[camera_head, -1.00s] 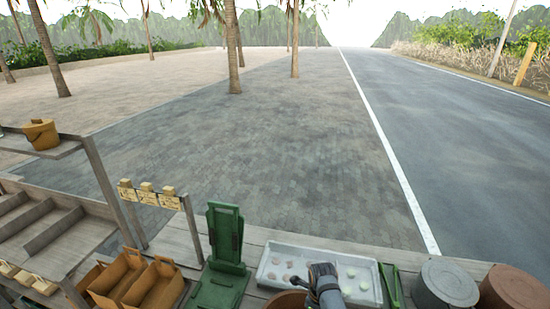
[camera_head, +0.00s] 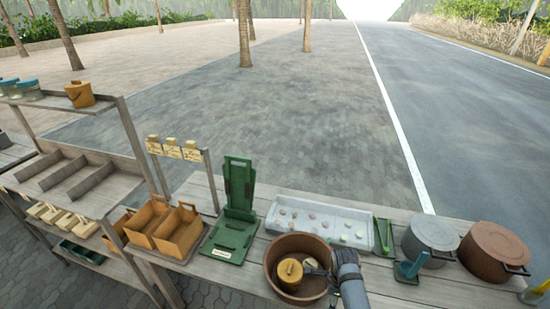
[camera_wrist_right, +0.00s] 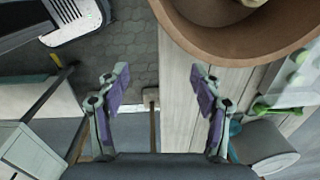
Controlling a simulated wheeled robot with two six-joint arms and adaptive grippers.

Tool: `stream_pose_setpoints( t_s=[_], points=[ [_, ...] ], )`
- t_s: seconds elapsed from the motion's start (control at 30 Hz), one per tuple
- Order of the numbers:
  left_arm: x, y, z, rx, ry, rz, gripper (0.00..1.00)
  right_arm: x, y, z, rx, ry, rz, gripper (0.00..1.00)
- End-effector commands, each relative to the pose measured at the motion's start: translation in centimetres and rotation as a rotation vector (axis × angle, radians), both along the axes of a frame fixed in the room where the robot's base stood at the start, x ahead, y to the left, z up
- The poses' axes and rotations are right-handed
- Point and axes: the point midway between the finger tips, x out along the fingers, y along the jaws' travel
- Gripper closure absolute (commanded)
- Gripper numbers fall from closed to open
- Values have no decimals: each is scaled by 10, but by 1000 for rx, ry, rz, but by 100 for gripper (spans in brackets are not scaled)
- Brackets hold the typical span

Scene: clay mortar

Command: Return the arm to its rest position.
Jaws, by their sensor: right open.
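My right arm comes in from the bottom in the head view. Its gripper (camera_head: 318,272) is at the right side of a brown clay bowl (camera_head: 272,258). In the right wrist view the two fingers (camera_wrist_right: 161,85) are spread with nothing between them, and the bowl's rim (camera_wrist_right: 240,45) is at the top right, apart from the fingers. A yellow lidded pot (camera_head: 289,272) sits inside the bowl. My left gripper is not in view.
A pale tray (camera_head: 284,204) with small pieces lies behind the bowl. A green stand (camera_head: 238,190) and orange boxes (camera_head: 181,234) are to the left. Grey (camera_head: 432,236) and brown (camera_head: 492,252) lidded pots stand at the right.

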Motion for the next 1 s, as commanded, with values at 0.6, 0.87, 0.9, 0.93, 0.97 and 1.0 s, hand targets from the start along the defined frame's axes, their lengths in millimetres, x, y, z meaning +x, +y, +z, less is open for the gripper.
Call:
stream_pose_setpoints(
  t_s=[0.6,0.87,0.9,0.93,0.97,1.0],
  points=[
    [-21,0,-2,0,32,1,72,-116,-58,80,-261,-85,1363,34],
    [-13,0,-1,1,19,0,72,-148,-57,116,-360,-81,1771,34],
    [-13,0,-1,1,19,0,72,-152,-57,122,-376,-79,1827,34],
    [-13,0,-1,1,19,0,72,-155,-56,126,-387,-78,1870,34],
    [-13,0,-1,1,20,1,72,-158,-56,130,-399,-77,1911,34],
    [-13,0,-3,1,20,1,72,-161,-56,130,-408,-74,1955,34]
  ],
)
